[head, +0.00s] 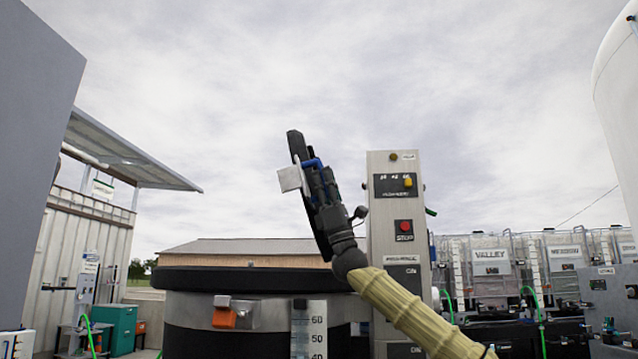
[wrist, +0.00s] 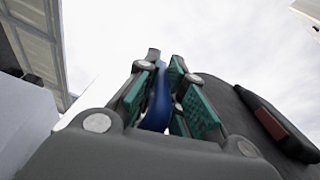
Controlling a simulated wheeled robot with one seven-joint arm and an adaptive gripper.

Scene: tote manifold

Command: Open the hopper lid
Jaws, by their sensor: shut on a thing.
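The hopper (head: 190,335) is a dark drum with a thick black rim (head: 215,279) in the lower middle of the head view. Its black lid (head: 296,146) stands raised above the rim, seen nearly edge-on and steeply tilted, with a pale metal block (head: 290,178) on it. My gripper (head: 318,175) is beside the lid's right face, shut on the lid's blue handle (head: 313,162). In the wrist view the blue handle (wrist: 158,100) lies between the teal-padded fingers (wrist: 160,92). My fingers and wrist hide part of the lid.
An orange latch (head: 223,318) sits on the hopper's front, beside a level scale (head: 308,335). A control post (head: 397,250) with a red stop button stands just right of my gripper. Several caged totes (head: 490,265) are at the right. Open sky is above the lid.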

